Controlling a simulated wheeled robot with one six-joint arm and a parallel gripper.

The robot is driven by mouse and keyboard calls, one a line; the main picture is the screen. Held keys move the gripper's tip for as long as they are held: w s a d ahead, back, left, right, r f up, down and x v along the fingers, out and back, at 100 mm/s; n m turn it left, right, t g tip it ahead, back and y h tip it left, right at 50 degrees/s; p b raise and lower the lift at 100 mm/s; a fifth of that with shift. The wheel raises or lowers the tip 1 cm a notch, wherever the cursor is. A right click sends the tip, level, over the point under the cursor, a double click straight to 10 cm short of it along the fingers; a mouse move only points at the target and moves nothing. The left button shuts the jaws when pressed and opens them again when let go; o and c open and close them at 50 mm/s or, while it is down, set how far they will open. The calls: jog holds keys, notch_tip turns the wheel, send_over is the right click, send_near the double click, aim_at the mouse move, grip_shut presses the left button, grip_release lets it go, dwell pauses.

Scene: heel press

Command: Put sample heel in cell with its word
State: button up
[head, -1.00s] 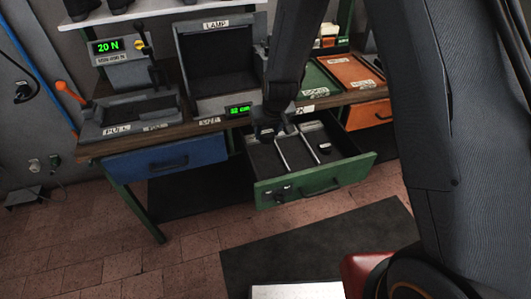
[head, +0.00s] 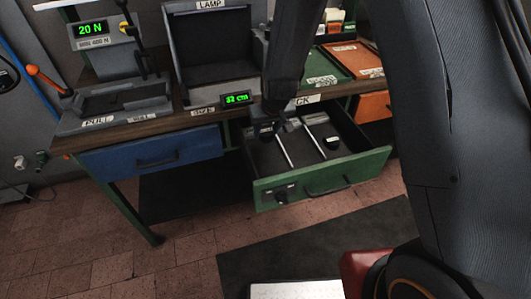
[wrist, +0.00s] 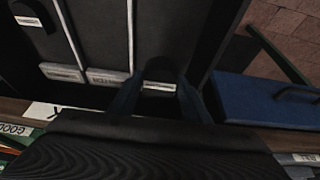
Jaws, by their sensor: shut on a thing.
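The open green drawer (head: 352,170) has thin light dividers forming long cells. My gripper (head: 268,128) is low at the back of the left cell in the head view. In the wrist view its two dark fingers (wrist: 158,92) are shut on a dark sample heel (wrist: 159,70), of which little shows. A pale patch is between the fingertips; I cannot tell whether it is on the heel or is a cell label. Pale word labels stand at the backs of the middle cell (wrist: 106,77) and right cell (wrist: 62,72); their words are unreadable. Another dark heel (head: 332,142) lies in the right cell.
A closed blue drawer (head: 150,152) is left of the green one, and an orange drawer (head: 374,108) is right. On the bench are a force gauge stand (head: 115,95), a lamp box (head: 212,55) and a green tray (head: 340,62). The floor in front is clear.

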aim_at(267, 138)
notch_tip(267, 138, down, 4)
jog(key=shift+f+b, duration=0.1)
jog(key=shift+b, duration=1)
jog(key=shift+f+p, duration=0.5)
jog(key=shift+f, duration=1.75)
jog(key=shift+f, duration=0.15)
jog(key=o, duration=1.1)
